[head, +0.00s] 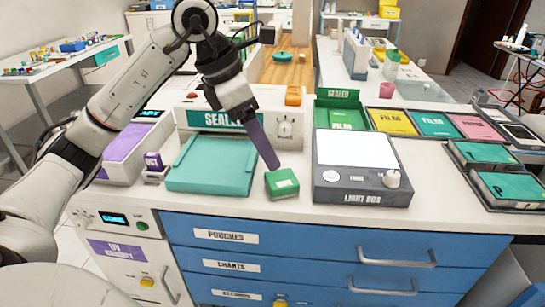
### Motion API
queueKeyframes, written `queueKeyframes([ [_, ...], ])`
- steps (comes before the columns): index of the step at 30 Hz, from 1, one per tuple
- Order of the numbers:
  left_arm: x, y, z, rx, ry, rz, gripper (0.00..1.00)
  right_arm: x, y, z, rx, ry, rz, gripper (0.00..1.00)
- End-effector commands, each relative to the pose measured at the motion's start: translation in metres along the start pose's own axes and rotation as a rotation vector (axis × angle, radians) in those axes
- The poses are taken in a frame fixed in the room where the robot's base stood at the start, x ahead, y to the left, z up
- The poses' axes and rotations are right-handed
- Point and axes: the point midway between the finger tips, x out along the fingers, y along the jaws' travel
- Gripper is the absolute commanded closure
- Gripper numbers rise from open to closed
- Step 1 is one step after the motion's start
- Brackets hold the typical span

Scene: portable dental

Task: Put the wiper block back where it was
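A small green block (282,184) with a pale mark on top lies on the white counter, between the teal tray and the light box; it is the likeliest wiper block, though its label is too small to read. My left gripper (261,142) points down from the upper left, with a long purple bar below its dark wrist. I cannot tell whether this bar is a finger or a held thing. Its lower tip appears just above and behind the green block; contact is unclear. My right gripper is not in view.
The sealer (195,115) stands behind the teal tray (212,164). The light box (360,170) is right of the green block. A small purple box (153,160) sits left, and film trays (435,123) lie right. The counter's front edge is close.

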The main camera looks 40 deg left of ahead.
Motion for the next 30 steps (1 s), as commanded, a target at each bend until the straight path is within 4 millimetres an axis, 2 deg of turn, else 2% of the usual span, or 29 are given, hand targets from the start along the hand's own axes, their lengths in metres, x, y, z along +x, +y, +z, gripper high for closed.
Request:
queueKeyframes([
  [1, -0.01, 0.0, 0.001, 0.0, -0.003, 0.001, 0.32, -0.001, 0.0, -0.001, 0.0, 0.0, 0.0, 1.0],
  [3, -0.018, 0.0, 0.001, 0.0, -0.002, 0.001, 0.32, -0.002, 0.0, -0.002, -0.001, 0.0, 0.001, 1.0],
  [8, -0.028, 0.0, 0.0, 0.0, 0.0, -0.001, 0.32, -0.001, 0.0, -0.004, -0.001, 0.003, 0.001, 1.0],
  [30, -0.029, 0.0, 0.0, 0.0, 0.0, -0.001, 0.32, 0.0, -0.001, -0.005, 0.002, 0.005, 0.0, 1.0],
])
